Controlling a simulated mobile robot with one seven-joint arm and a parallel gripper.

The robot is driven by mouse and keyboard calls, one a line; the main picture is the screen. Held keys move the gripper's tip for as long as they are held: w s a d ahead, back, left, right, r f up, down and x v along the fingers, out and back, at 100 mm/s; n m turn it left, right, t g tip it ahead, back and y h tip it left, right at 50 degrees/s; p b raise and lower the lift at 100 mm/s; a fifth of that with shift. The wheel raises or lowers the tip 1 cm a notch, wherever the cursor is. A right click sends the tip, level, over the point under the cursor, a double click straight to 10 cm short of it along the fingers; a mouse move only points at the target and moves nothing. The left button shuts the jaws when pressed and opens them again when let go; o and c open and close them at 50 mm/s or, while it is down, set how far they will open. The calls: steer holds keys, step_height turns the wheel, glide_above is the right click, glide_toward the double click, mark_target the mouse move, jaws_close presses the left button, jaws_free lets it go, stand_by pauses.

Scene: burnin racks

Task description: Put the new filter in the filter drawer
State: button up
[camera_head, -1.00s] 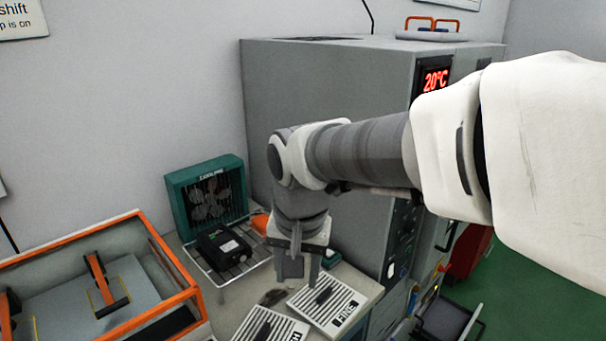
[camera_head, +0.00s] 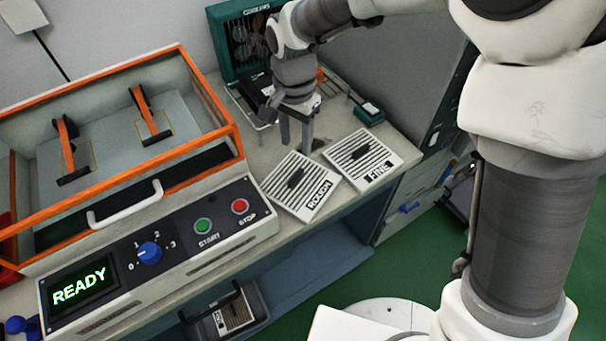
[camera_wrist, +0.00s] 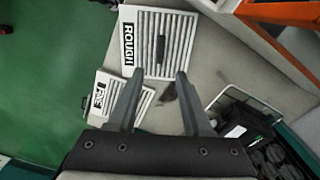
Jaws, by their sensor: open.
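Two white slatted filters with dark grips lie flat on the bench. One is marked ROUGH (camera_head: 288,203), the other FINE (camera_head: 352,150). In the wrist view, ROUGH (camera_wrist: 178,28) is beyond my fingertips and FINE (camera_wrist: 143,103) is partly behind the left finger. My gripper (camera_head: 296,142) is open and empty, pointing down over the bench behind the filters; its spread fingers show in the wrist view (camera_wrist: 158,78). A dark pulled-out drawer (camera_head: 457,203) shows partly at the right, behind my arm; its inside is largely hidden.
An orange-framed machine (camera_head: 215,115) with a READY screen (camera_head: 80,287) fills the left. A fan unit (camera_head: 228,45), wire tray and black device stand behind. A small green box (camera_head: 368,112) lies right. Below, a dark bin (camera_head: 262,305) holds a striped piece.

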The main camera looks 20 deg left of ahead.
mark_target(296, 176)
step_height(296, 176, down, 11)
steer(key=shift+a+f+b, duration=0.1)
steer(key=shift+b, duration=0.55)
jaws_close()
